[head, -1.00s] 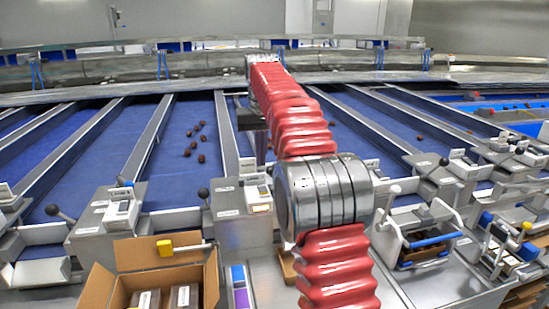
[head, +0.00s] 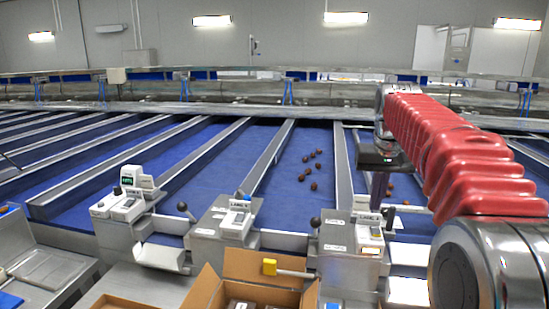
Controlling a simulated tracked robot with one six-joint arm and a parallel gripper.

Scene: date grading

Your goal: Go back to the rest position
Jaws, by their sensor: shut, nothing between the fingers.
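My arm with its red ribbed sleeve enters at the lower right in the head view and reaches up and away. At its far end my gripper (head: 377,186) hangs down past a dark wrist block with a small green light. The fingers are small and partly lost against the belt behind; they look shut, with nothing seen held. Several dark brown dates (head: 312,168) lie loose on the blue belt (head: 280,200) to the left of the gripper, apart from it.
An open cardboard box (head: 255,268) with dark packs inside stands at the bottom centre, a yellow-headed handle above it. Grey lane stations (head: 230,222) with black-knobbed levers line the belt's near end. Metal dividers (head: 268,162) separate the lanes. Small orange-brown pieces lie right of the gripper.

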